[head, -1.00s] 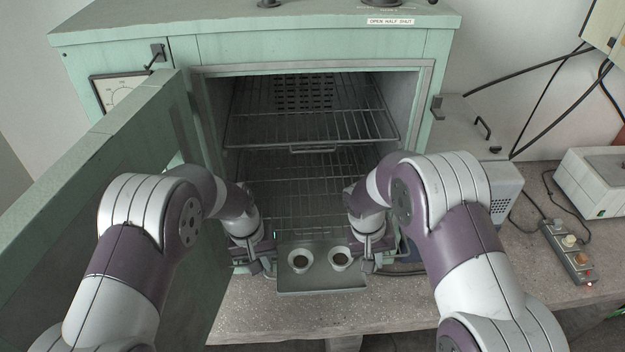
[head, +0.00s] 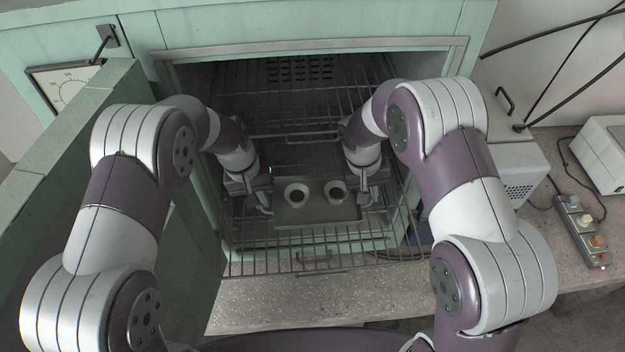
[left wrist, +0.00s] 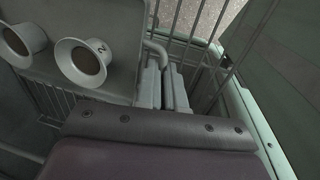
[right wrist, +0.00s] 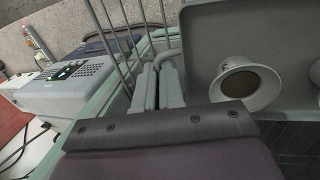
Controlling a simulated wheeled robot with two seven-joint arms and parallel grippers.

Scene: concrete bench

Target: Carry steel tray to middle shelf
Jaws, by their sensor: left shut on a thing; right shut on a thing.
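The steel tray (head: 318,214) is a shallow grey tray held between my two grippers, just inside the oven's opening. Two pale cups with dark contents stand upright on it, a left cup (head: 297,194) and a right cup (head: 337,191). My left gripper (left wrist: 165,88) is shut on the tray's handle at its left end. My right gripper (right wrist: 158,88) is shut on the handle at the right end. The tray is over a wire shelf (head: 315,263), below an upper wire shelf (head: 312,138). I cannot tell whether the tray touches the lower shelf.
The green oven's door (head: 75,165) stands open on the left, close to my left arm. The oven's right side wall lies near my right arm. A grey box (head: 520,170) and a switch strip (head: 581,230) are on the concrete bench (head: 300,315) to the right.

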